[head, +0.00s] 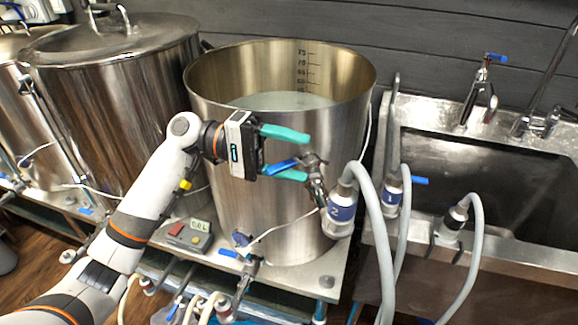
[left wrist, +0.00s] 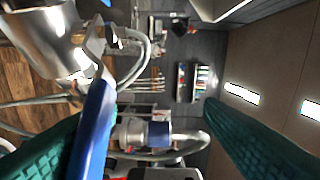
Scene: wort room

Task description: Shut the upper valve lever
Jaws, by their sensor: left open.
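The upper valve lever (head: 281,166) is a blue handle on the metal upper valve (head: 314,172), on the side of the open steel kettle (head: 235,130). My left gripper (head: 304,156) is open, its two teal fingers on either side of the lever. In the left wrist view the blue lever (left wrist: 91,130) lies between the fingers, much closer to the left-hand one. I cannot tell whether it touches that finger. A hose fitting with a blue band (head: 342,208) hangs from the valve. My right gripper is not in view.
A lower valve (head: 250,270) with a blue lever (head: 229,254) sits near the kettle's base. A small control box (head: 190,235) stands left of it. Grey hoses (head: 385,250) hang at right, before a steel sink (head: 490,180). A lidded kettle (head: 120,90) stands at left.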

